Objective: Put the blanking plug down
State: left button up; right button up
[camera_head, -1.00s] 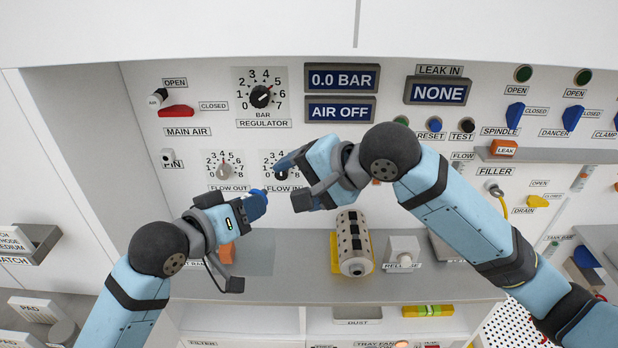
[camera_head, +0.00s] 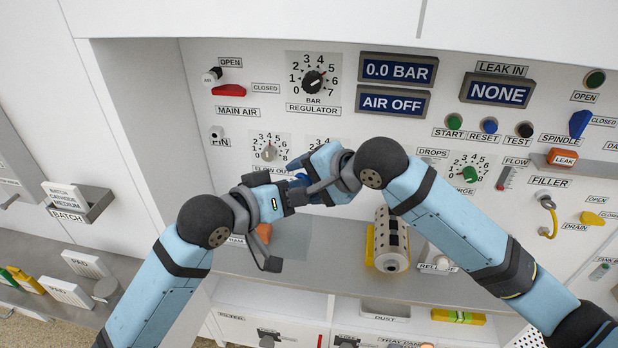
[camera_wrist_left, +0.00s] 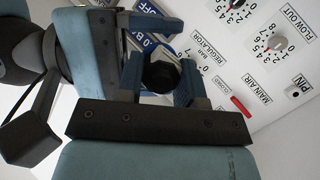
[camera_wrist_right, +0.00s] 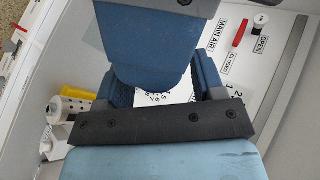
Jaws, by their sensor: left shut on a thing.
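My left gripper (camera_head: 292,184) is shut on a dark, roundish piece, seemingly the blanking plug (camera_wrist_left: 160,76), which shows between its blue fingers in the left wrist view. In the head view the plug is hidden by the grippers. My right gripper (camera_head: 303,178) meets the left one fingertip to fingertip in front of the panel. In the right wrist view my right gripper (camera_wrist_right: 172,90) looks open, with a gap between its blue fingers. My left gripper's body fills part of that view, so I cannot tell whether the right fingers touch the plug.
Below the hands is a grey shelf (camera_head: 330,270) with a perforated white cylinder (camera_head: 391,240) in a yellow holder and an orange piece (camera_head: 264,233). The regulator knob (camera_head: 313,79) and flow out knob (camera_head: 269,153) are close behind the hands. A batch tray (camera_head: 85,207) is at left.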

jog(key=c, duration=0.7)
pick_arm(q)
jog(key=o, duration=1.1)
pick_arm(e)
jog(key=shift+c, duration=0.2)
